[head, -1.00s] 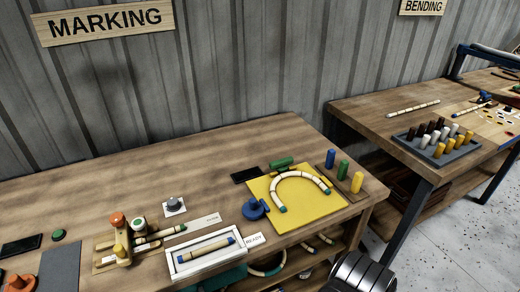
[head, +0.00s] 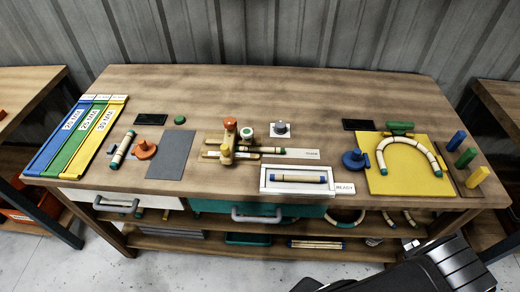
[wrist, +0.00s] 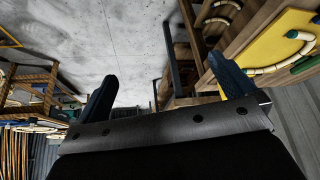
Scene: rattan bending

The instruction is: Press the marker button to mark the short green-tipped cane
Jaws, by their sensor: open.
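A round white button with a green centre (head: 247,132) is just right of the post. A short green-tipped cane (head: 262,150) lies level in the fixture, its left part hidden behind the post and knob. My gripper (wrist: 165,92) shows in the wrist view, its two dark fingers wide apart with nothing between them. It is away from the fixture, which is not in the wrist view.
A white READY tray (head: 345,188) in front of the fixture holds a blue-tipped cane (head: 298,178). A grey dial (head: 281,128) stands behind. A yellow board (head: 405,183) with a bent cane is at right. An orange clamp (head: 145,149) and grey mat (head: 170,155) are at left.

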